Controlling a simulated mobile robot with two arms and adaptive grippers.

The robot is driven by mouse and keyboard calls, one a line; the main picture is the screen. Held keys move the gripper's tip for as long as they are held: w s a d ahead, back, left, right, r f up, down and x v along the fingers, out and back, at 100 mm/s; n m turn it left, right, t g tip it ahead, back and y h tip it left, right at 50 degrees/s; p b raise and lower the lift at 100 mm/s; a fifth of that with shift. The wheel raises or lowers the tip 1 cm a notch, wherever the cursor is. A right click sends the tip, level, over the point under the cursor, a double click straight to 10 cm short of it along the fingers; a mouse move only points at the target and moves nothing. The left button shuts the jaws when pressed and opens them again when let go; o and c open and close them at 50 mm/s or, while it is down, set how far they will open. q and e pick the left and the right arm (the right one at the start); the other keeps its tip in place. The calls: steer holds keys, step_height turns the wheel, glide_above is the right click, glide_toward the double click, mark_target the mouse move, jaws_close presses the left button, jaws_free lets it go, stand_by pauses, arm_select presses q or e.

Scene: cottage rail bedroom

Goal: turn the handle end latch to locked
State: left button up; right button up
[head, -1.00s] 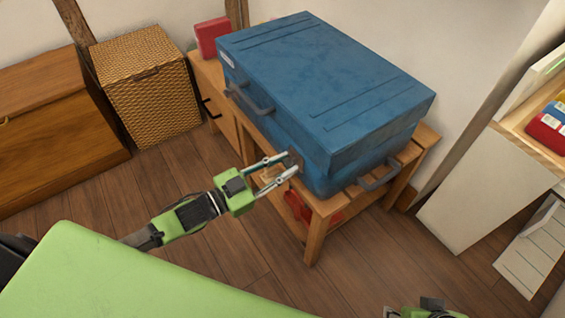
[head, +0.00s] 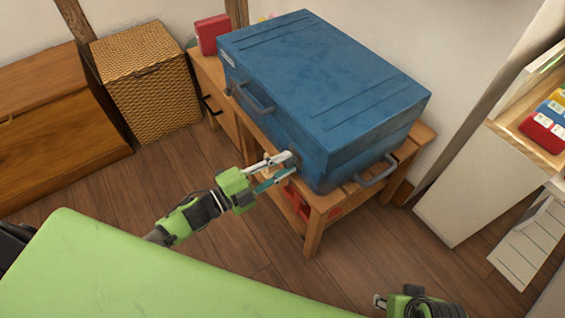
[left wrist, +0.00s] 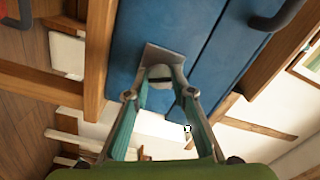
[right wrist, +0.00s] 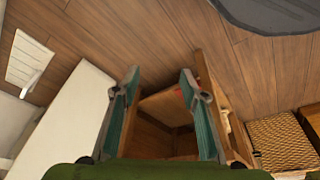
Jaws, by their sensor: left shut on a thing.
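A blue case (head: 330,80) lies closed on a slatted wooden bench. It has one dark handle (head: 258,104) on its long front side and another handle (head: 377,174) at its right end. My left gripper (head: 291,163) is at the front side near the right corner. In the left wrist view, a grey metal latch (left wrist: 160,72) with a plate and rounded knob sits between the fingertips, which are shut on it. The fingers hide the latch in the head view. My right gripper (right wrist: 159,80) is open and empty, away from the case; its body shows low in the head view.
The bench (head: 318,206) has red items on its lower shelf. A red box (head: 213,34) and a wicker hamper (head: 148,80) stand at the back left. A white shelf unit (head: 458,190) is at right. Bare floor lies in front of the bench.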

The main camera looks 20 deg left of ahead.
arm_select(q)
steer(key=m, duration=0.3)
steer(key=shift+m, duration=0.3)
steer(key=shift+f+m, duration=0.1)
steer(key=shift+m, duration=0.6)
arm_select(e)
steer(key=shift+v, duration=0.8)
steer(key=shift+w+r, duration=0.1)
steer(key=shift+r, duration=0.05)
arm_select(q)
steer(key=o, duration=1.1)
arm_select(e)
steer(key=shift+d+f, duration=0.1)
steer(key=shift+f, duration=0.1)
arm_select(q)
steer(key=v, duration=1.2)
arm_select(e)
steer(key=shift+r, duration=0.1)
